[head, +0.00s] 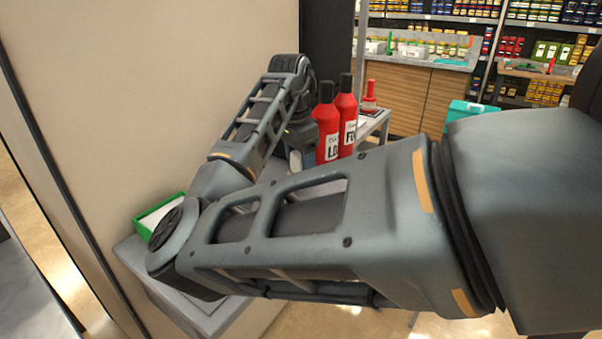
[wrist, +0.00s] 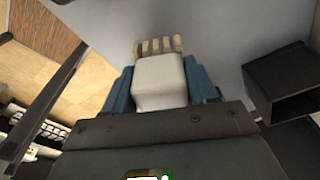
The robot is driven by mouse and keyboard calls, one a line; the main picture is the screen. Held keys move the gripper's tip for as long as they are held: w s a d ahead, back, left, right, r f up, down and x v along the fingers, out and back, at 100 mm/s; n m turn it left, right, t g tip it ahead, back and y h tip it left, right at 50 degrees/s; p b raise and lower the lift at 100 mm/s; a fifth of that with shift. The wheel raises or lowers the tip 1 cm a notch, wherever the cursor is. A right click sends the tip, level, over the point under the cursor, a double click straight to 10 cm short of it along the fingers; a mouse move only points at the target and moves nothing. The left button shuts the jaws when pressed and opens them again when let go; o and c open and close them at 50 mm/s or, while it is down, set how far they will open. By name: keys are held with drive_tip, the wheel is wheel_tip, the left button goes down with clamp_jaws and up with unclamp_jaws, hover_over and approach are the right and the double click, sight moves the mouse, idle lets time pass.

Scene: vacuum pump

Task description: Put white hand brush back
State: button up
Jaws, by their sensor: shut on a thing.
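The white hand brush (wrist: 160,82) is in the wrist view, between the blue fingers of my gripper (wrist: 160,90). My gripper is shut on its white body. Its pale bristle tufts (wrist: 160,45) point away from the gripper, toward a plain grey surface (wrist: 190,20). I cannot tell whether the bristles touch that surface. In the head view my arm covers much of the work area, and the gripper's fingers cannot be made out there.
A dark open-ended box (wrist: 283,85) stands right of the brush. Two red bottles (head: 328,135) stand beyond my arm. A green-rimmed tray (head: 145,228) sits at the left on a grey table (head: 215,315), beside a beige wall (head: 160,80). Stocked shelves fill the back.

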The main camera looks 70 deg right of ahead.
sight(301, 173)
drive_tip(key=shift+f, duration=1.4)
drive_tip(key=shift+f, duration=0.1)
drive_tip(key=o, duration=1)
drive_tip(key=r, duration=0.8)
drive_tip(key=w+a+r, duration=0.1)
drive_tip(key=r, duration=0.3)
drive_tip(key=shift+a+r, duration=0.1)
drive_tip(key=shift+s, duration=0.1)
